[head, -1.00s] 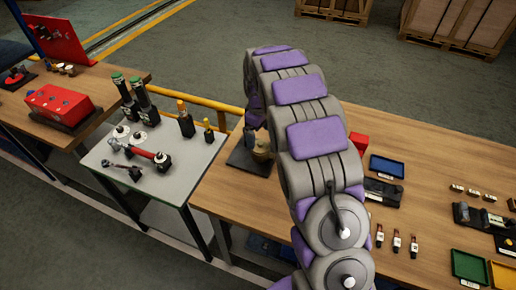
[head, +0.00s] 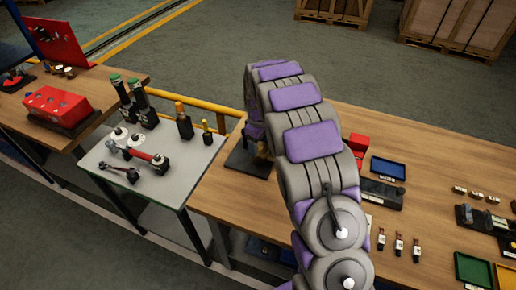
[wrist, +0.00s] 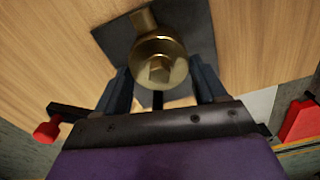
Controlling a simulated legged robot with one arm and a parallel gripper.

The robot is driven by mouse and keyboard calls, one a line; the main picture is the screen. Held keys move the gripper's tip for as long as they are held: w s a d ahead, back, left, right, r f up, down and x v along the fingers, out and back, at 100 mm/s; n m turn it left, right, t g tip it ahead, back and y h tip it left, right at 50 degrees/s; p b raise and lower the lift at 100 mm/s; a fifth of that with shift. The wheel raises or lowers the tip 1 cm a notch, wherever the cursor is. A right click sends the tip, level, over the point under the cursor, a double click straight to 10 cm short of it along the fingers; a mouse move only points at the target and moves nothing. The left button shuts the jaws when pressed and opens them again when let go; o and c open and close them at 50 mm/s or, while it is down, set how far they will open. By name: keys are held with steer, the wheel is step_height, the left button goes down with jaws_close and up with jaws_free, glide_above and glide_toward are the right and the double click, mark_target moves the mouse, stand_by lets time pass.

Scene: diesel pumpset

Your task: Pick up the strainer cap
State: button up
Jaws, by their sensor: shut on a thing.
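The strainer cap (wrist: 158,66) is a round brass piece with a hexagonal boss on its top, in the middle of the wrist view. My gripper (wrist: 160,74) has one dark finger on each side of the cap and is shut on it. A brass body (wrist: 143,20) shows beyond the cap, above a dark square base plate (wrist: 112,38). I cannot tell whether the cap still touches that body. In the head view, the plate (head: 243,162) lies at the left end of the long wooden table, and my arm hides most of the brass and the gripper.
The wooden table (head: 335,240) holds a blue tray (head: 387,168), a green tray (head: 474,269) and small parts on the right. A grey table (head: 185,168) with bottles and tools stands to the left. A yellow rail (head: 205,103) runs behind it.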

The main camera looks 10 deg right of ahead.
steer(key=shift+d, duration=0.3)
steer(key=shift+c, duration=1.4)
steer(key=shift+a, duration=0.2)
steer(key=c, duration=0.4)
